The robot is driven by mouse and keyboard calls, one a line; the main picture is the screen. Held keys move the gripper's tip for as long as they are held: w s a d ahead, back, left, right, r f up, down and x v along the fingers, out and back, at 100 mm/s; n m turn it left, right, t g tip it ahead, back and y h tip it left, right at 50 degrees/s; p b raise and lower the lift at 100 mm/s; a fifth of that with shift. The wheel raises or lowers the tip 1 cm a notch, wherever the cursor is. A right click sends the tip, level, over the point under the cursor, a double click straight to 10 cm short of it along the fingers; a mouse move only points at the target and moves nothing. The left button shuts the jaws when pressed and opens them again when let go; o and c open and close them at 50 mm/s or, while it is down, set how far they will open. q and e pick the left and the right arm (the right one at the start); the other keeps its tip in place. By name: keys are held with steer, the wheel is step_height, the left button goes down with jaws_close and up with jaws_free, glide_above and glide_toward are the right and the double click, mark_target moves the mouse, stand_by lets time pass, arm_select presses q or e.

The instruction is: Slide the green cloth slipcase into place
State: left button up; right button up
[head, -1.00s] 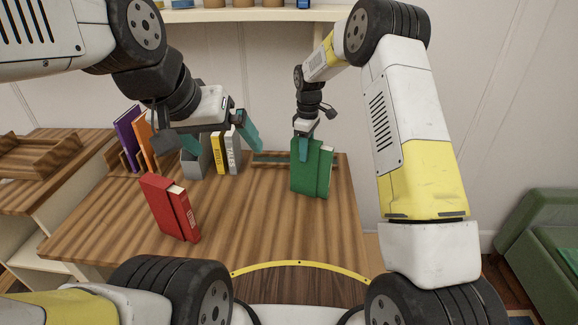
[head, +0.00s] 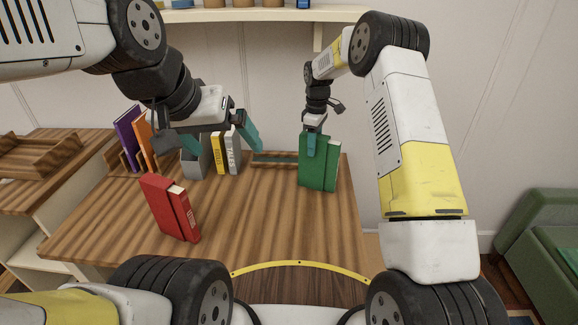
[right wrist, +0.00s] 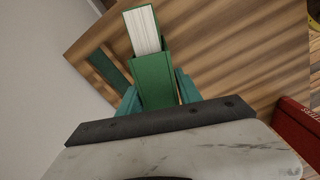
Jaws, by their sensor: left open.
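The green cloth slipcase (head: 312,170) stands roughly upright at the right side of the plank table, with a green book partly out of it. In the right wrist view the slipcase (right wrist: 153,80) sits between my fingers, and the book's white pages (right wrist: 142,30) show beyond it. My right gripper (head: 311,146) is shut on the slipcase from above. I cannot tell whether its bottom touches the table. A low wooden frame (head: 270,160) with a green inside lies at the back edge.
A red slipcased book (head: 165,205) stands at the front left. Purple (head: 126,138) and orange (head: 143,135) books stand at the back left, with yellow (head: 218,155) and grey (head: 233,152) books beside the grey bookend (head: 195,165). The table's middle (head: 245,215) is clear.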

steer(key=o, duration=0.5)
steer(key=shift+r, duration=3.5)
steer(key=o, duration=0.6)
steer(key=shift+s+r, duration=0.1)
